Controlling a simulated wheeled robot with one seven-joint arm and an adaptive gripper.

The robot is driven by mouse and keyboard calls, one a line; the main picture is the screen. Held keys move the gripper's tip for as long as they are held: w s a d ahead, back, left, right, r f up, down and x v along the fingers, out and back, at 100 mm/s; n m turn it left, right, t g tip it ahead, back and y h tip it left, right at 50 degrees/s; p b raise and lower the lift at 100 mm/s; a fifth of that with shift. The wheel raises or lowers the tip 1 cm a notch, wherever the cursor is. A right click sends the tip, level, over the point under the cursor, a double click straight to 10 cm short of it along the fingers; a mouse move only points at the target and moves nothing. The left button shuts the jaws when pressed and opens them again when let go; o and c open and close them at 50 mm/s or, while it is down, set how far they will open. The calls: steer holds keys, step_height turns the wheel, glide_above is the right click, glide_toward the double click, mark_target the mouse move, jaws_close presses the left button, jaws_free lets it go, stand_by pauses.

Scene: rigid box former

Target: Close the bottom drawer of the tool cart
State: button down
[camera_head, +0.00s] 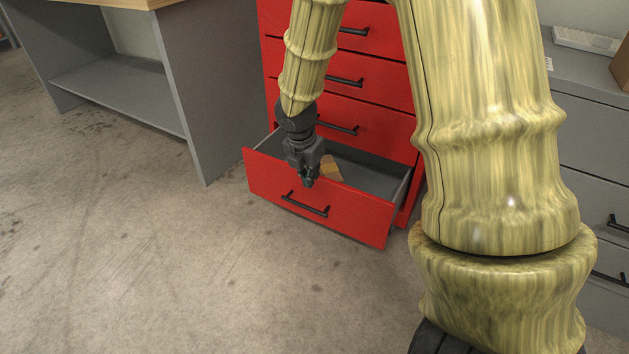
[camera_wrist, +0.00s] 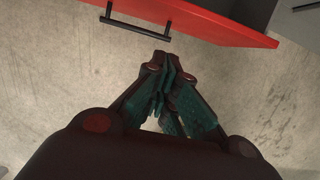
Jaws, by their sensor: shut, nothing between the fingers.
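The red tool cart (camera_head: 385,90) stands at the centre back with several drawers. Its bottom drawer (camera_head: 365,213) is pulled open, while the drawers above it look closed. The bottom drawer has a black bar handle (camera_head: 306,206) on its red front. A small tan box (camera_head: 331,168) lies inside it. My gripper (camera_head: 308,184) is shut and empty, and appears at the drawer front, near the handle. In the wrist view the shut fingers (camera_wrist: 165,62) point towards the drawer's red front (camera_wrist: 205,22), close to the handle (camera_wrist: 135,22). I cannot tell whether they touch it.
A grey workbench (camera_head: 195,85) with a lower shelf stands left of the cart. A grey cabinet (camera_head: 590,130) with dark handles stands to the right. My arm covers part of the cart's right side. The concrete floor (camera_head: 150,270) in front of the drawer is clear.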

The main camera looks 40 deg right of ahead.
mark_target(322, 185)
steer(key=d+f+b, duration=0.2)
steer(key=f, duration=0.1)
steer(key=w+d+f+b, duration=0.1)
steer(key=f+b, duration=0.2)
steer(key=w+d+f+b, duration=0.1)
steer(key=d+f+b, duration=0.1)
steer(key=f, duration=0.1)
steer(key=shift+w+d+f, duration=0.1)
steer(key=shift+w+d, duration=0.1)
steer(key=shift+d, duration=0.15)
